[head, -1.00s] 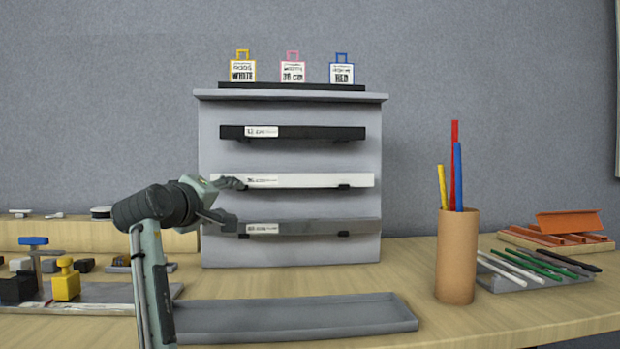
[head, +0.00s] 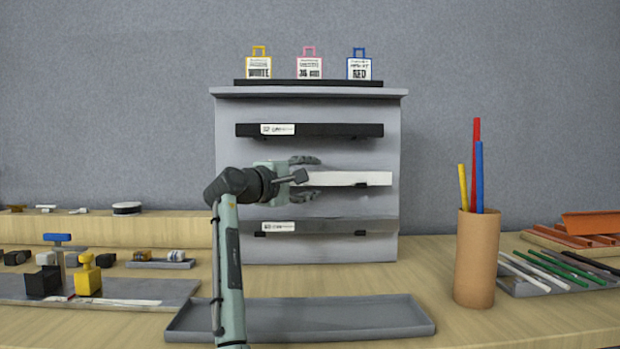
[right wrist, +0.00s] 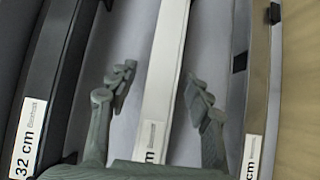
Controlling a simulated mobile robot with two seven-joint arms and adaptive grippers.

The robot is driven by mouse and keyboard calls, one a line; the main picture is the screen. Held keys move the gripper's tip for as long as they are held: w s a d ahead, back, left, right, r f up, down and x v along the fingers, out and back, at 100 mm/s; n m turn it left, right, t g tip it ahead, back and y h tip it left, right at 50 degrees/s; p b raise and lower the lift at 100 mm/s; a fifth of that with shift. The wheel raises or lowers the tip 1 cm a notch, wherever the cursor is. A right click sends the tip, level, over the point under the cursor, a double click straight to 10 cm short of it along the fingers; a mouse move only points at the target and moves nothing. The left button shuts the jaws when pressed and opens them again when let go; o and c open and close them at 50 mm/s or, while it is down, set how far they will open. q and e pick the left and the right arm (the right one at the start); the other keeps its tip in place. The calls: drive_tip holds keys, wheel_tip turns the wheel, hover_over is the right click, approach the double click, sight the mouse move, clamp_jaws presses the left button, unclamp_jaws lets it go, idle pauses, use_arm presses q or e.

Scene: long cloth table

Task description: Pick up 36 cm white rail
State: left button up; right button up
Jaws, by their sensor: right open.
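The white rail (head: 352,179) lies level on the middle brackets of the grey rack (head: 390,225). Its left part is hidden behind my right gripper (head: 304,178). That gripper is open, with one finger above the rail and one below it. In the right wrist view the white rail (right wrist: 165,70) runs between the two spread fingers of the gripper (right wrist: 158,92), with a gap on each side. Its label is partly cut off by the gripper body. My left gripper is not in view.
A black rail (head: 340,130) marked 32 cm sits above and a grey rail (head: 330,227) below, both close to the fingers. An empty grey tray (head: 300,318) lies in front. A cardboard tube (head: 476,260) with coloured rods stands at right.

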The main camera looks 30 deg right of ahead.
clamp_jaws()
idle(0.3)
drive_tip(key=shift+r, duration=0.15)
